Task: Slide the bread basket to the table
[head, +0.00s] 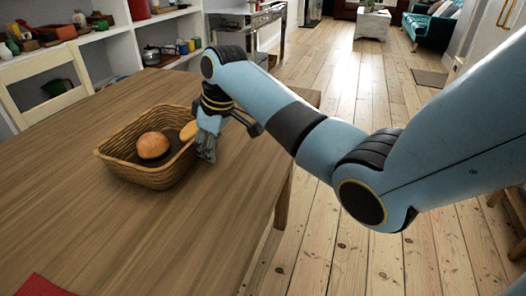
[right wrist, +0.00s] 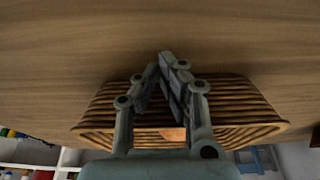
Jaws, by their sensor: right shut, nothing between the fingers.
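The bread basket (head: 150,177) is a brown woven basket standing upright on the wooden table (head: 200,228). It holds a round bread roll (head: 153,145) and another piece of bread (head: 189,131), partly hidden by my right gripper. My right gripper (head: 206,155) points down at the basket's right side, shut and empty; I cannot tell whether it touches the basket. In the right wrist view the shut fingers (right wrist: 168,62) lie in front of the basket (right wrist: 240,105), with the table top beyond. My left gripper is not in view.
A red item (head: 42,286) lies at the table's near left edge. A light wooden chair back (head: 45,95) stands against the table's far left side. Shelves with jars (head: 130,40) are behind. Table top in front of the basket is clear.

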